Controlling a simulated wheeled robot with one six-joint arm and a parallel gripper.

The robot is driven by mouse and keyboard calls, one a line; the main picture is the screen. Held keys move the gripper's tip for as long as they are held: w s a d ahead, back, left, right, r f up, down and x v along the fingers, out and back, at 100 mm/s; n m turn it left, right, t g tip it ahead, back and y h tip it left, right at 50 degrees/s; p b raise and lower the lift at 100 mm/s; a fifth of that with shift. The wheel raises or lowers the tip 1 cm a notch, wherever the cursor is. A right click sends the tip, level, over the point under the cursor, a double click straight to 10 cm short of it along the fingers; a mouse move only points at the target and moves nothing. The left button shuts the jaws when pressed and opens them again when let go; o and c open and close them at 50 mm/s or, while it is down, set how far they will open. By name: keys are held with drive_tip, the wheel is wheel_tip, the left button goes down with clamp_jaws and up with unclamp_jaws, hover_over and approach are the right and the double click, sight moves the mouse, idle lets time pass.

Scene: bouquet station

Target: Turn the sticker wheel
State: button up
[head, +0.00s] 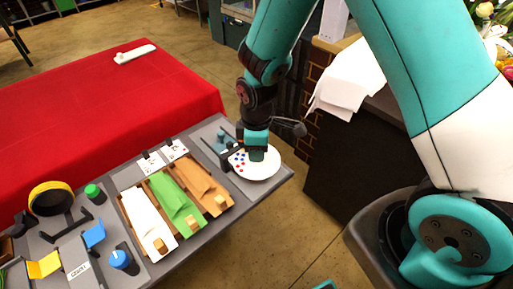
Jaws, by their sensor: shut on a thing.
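The sticker wheel (262,169) is a white disc with several red and blue dots on its left part. It lies at the right end of the grey station board. My gripper (256,153) points down over the upper middle of the wheel. It is shut on a part of the wheel. The gripper and wrist hide the part held and some of the wheel's far edge.
Left of the wheel are wooden trays with white, green and orange wraps (178,204). Further left are a blue knob (120,259), a green-capped item (93,191) and a yellow ring roll (52,198). A red-covered table (110,100) stands behind. A dark counter with white cloth (346,78) is at right.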

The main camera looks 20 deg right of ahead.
drive_tip(key=shift+n, duration=0.6)
drive_tip(key=o, duration=0.6)
drive_tip(key=r, duration=0.8)
drive_tip(key=r+b, duration=0.1)
drive_tip(key=r, duration=0.8)
drive_tip(key=shift+w+r, duration=0.2)
drive_tip(key=shift+r, duration=0.05)
drive_tip(key=s+a+r+m+y, duration=0.1)
drive_tip(key=s+m, duration=0.1)
drive_tip(key=s, duration=0.4)
drive_tip(key=s+a+r+m+y, duration=0.1)
drive_tip(key=s+a+r+m, duration=0.1)
drive_tip(key=s, duration=0.5)
drive_tip(key=s+a+r+m+y, duration=0.1)
drive_tip(key=s+r+m+y, duration=0.1)
drive_tip(key=s, duration=0.4)
drive_tip(key=shift+s+a+r+m, duration=0.2)
drive_tip(key=shift+s+a+m, duration=0.05)
drive_tip(key=shift+m, duration=0.35)
